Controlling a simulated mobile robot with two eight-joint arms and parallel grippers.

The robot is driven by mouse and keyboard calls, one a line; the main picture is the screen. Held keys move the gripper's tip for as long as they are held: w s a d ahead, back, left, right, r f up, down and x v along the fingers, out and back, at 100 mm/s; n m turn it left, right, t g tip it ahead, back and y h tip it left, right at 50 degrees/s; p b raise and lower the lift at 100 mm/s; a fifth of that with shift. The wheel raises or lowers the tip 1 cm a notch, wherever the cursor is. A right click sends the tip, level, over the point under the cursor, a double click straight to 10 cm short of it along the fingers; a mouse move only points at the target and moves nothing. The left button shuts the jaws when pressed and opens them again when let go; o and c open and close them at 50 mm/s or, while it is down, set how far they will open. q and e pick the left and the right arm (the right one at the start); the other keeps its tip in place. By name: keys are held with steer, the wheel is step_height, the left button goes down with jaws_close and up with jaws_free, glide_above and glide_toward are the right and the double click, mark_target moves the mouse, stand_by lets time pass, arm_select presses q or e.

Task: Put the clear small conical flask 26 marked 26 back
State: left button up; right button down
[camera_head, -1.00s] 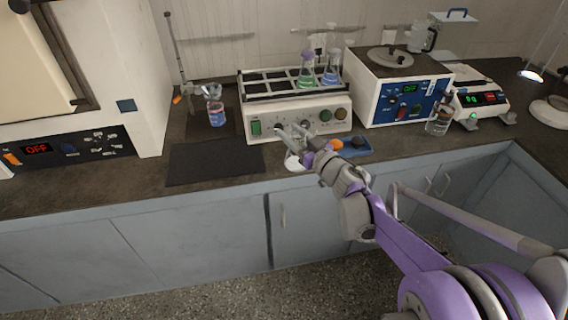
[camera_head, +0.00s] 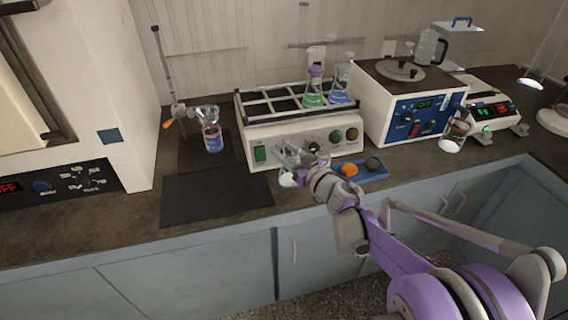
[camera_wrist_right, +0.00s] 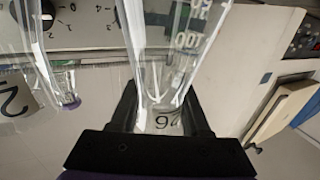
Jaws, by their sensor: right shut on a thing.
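My right gripper (camera_head: 288,158) is in front of the shaker's control panel, above the counter. In the right wrist view its two dark fingers (camera_wrist_right: 160,112) are shut on the clear conical flask marked 26 (camera_wrist_right: 160,75), which has white graduation marks. The number 26 shows upside down between the fingers. In the head view the held flask is small and hard to make out. The shaker (camera_head: 297,142) has a rack on top with a green-liquid flask with a purple neck band (camera_head: 314,92) and a blue-liquid flask (camera_head: 339,88) at its right end. My left gripper is not in view.
A flask with pink-blue liquid (camera_head: 212,138) stands by a stand at left. A dark mat (camera_head: 215,194) lies bare in front. A blue tray (camera_head: 374,173) with an orange and a dark item is right of my gripper. A heating bath (camera_head: 410,105) stands further right.

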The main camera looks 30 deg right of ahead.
steer(key=shift+f+b, duration=0.45)
steer(key=shift+f, duration=1.3)
steer(key=shift+f, duration=0.15)
steer(key=shift+c, duration=1.8)
jaws_free()
